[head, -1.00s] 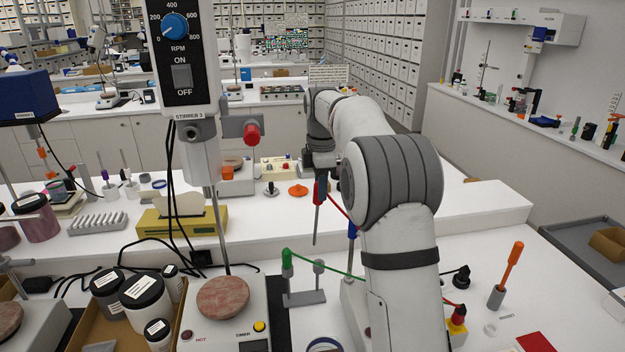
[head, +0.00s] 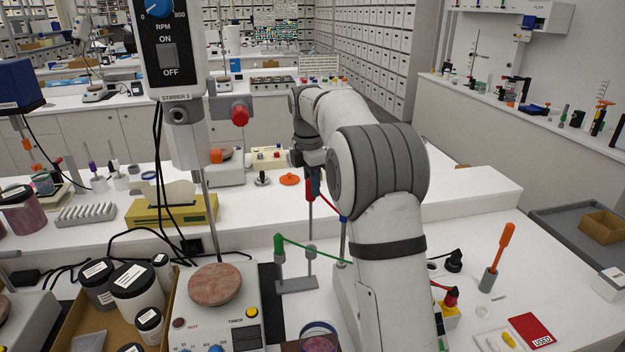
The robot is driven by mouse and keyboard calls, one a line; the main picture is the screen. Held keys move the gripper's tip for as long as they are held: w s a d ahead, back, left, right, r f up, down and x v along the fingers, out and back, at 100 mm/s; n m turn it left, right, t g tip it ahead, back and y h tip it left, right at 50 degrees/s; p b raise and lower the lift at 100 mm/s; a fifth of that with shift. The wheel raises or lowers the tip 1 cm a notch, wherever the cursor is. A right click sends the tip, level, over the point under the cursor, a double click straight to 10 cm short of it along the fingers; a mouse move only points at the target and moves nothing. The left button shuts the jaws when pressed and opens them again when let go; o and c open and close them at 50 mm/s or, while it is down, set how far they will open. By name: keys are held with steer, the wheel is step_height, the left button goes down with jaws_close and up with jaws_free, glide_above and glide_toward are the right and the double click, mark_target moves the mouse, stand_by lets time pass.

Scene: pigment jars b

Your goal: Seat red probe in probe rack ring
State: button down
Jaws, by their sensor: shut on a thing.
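The red probe (head: 309,189) hangs upright from my gripper (head: 312,170), its grey shaft pointing down. The gripper is shut on the red top; its fingers are small and partly hidden by my arm. The probe rack (head: 296,285) is a grey stand on the near bench with two posts. The green probe (head: 279,245) sits at its left post. The right-hand rack ring (head: 311,249) has no coloured probe top on it. The red probe's lower end lines up with this ring; I cannot tell whether it is inside, above or behind it.
The green cable (head: 315,250) runs right from the green probe towards my arm. A hotplate with a reddish disc (head: 215,285) and a stirrer (head: 167,60) stand left of the rack. A glass vessel (head: 318,338) is at the bottom edge.

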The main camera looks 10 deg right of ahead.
steer(key=shift+f+b, duration=0.3)
steer(key=shift+f, duration=0.5)
steer(key=shift+p, duration=0.7)
stand_by(1.1)
